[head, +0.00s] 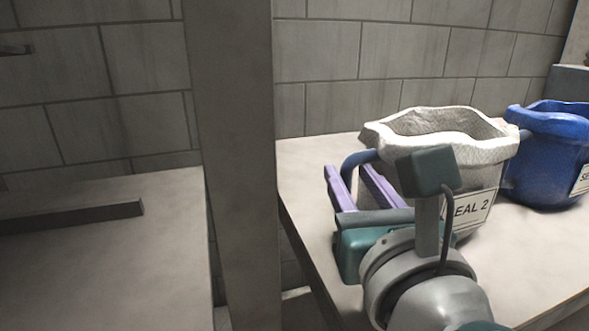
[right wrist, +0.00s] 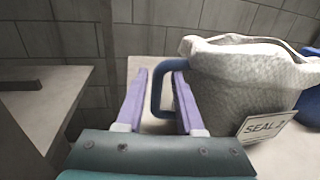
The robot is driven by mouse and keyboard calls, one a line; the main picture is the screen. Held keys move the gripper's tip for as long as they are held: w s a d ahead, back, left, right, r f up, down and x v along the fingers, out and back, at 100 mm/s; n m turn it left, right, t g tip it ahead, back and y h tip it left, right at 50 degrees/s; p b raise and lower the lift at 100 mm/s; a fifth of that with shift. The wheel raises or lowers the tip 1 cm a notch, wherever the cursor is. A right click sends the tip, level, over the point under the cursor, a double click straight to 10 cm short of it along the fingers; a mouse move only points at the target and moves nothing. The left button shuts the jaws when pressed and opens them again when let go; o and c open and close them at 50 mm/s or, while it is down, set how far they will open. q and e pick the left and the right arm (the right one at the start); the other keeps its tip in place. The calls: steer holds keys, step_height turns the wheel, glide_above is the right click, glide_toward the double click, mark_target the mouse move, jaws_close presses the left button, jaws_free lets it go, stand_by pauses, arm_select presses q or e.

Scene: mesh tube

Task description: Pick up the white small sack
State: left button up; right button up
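The white small sack (head: 440,150) stands upright on the right-hand table, open at the top, with a "SEAL 2" label on its front. It also shows in the right wrist view (right wrist: 240,85). A blue loop handle (right wrist: 156,92) sticks out from its left side. My right gripper (head: 350,172) is open at this handle. In the right wrist view its purple fingers (right wrist: 160,78) stand on either side of the handle's outer bar, apart from each other. I cannot tell whether either finger touches it. My left gripper is not in view.
A blue sack (head: 545,155) with a label stands close to the right of the white one. A grey post (head: 232,150) rises left of the right-hand table (head: 305,160). Another table (head: 110,260) with a low dark bar is at the left. A block wall stands behind.

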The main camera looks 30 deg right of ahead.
steer(key=x, duration=0.4)
steer(key=shift+w, duration=0.45)
steer(key=shift+c, duration=0.3)
jaws_close()
stand_by(0.7)
